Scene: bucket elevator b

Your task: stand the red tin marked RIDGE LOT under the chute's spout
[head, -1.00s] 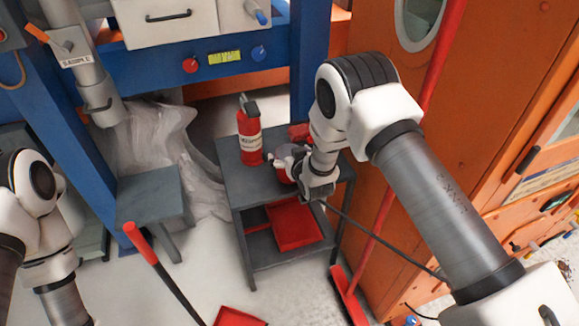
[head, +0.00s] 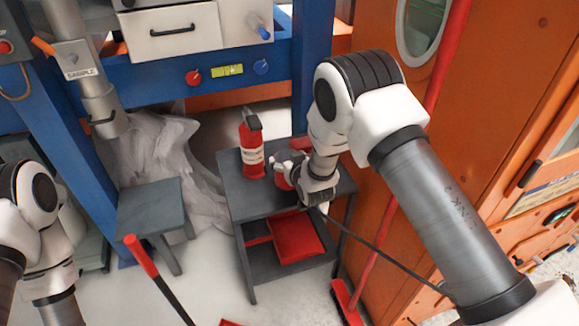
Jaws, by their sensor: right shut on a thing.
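The grey chute (head: 94,82), labelled SAMPLE, comes down at the left, with its spout (head: 108,122) above a small grey stool (head: 150,204). The top of the stool is bare. My right gripper (head: 291,168) is over the grey side table (head: 245,204) and shut on a red tin (head: 284,180). The gripper covers much of the tin, and no marking on it can be read. I cannot tell whether the tin touches the table. My left arm is at the left edge; its gripper is out of the picture.
Another red object (head: 301,143) is partly hidden behind my gripper. A red tray (head: 294,240) lies on the lower shelf. A red-handled pole (head: 142,256) leans in front of the stool.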

